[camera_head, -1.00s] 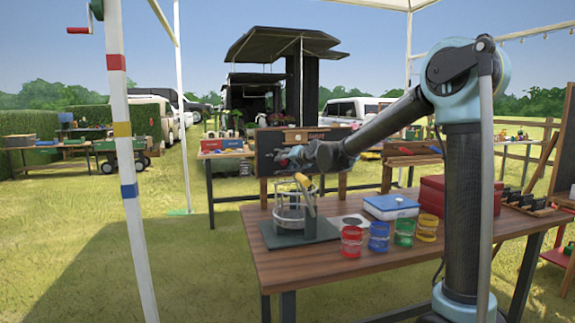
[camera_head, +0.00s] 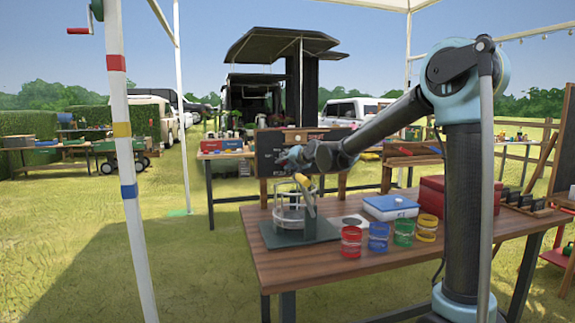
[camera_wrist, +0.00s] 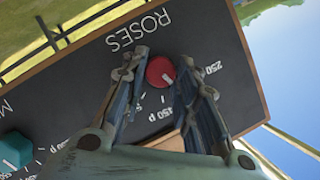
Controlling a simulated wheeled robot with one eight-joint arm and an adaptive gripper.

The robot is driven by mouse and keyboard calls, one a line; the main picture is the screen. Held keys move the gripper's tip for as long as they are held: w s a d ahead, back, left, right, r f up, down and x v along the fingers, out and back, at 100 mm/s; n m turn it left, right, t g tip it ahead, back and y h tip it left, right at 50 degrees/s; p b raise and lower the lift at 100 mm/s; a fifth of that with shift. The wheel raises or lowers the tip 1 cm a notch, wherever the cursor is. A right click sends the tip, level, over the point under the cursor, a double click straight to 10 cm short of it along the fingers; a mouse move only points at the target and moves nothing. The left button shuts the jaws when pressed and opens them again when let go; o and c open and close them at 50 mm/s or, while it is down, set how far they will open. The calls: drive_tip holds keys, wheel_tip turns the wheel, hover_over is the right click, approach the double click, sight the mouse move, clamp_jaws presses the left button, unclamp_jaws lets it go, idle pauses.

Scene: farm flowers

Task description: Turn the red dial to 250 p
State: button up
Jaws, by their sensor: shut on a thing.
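In the wrist view the red dial (camera_wrist: 161,72) sits on a dark board (camera_wrist: 75,100) under the word ROSES. My gripper (camera_wrist: 166,62) is shut on the dial, with one finger at each side of it. A small white mark on the dial points down and right, between the labels 150 p and 250. The dial is too small to make out there.
A teal dial (camera_wrist: 15,150) is at the lower left of the board. In the head view a wire basket on a stand (camera_head: 292,208), several coloured cups (camera_head: 378,236), a blue-lidded box (camera_head: 390,207) and a red box (camera_head: 432,195) stand on the table (camera_head: 320,268) below my arm.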

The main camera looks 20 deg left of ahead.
drive_tip(key=shift+d+f+n+h, duration=0.1)
drive_tip(key=shift+f+n+h, duration=0.05)
drive_tip(key=shift+n+h, duration=0.65)
drive_tip(key=shift+n, duration=0.3)
drive_tip(key=shift+n+t+h, duration=0.6)
drive_tip(key=shift+n+h, duration=0.4)
drive_tip(key=shift+n, duration=0.5)
drive_tip(key=o, duration=1.1)
drive_tip(key=shift+c, duration=0.2)
drive_tip(key=shift+a, duration=0.2)
drive_tip(key=shift+s+r, duration=0.15)
drive_tip(key=shift+r, duration=0.05)
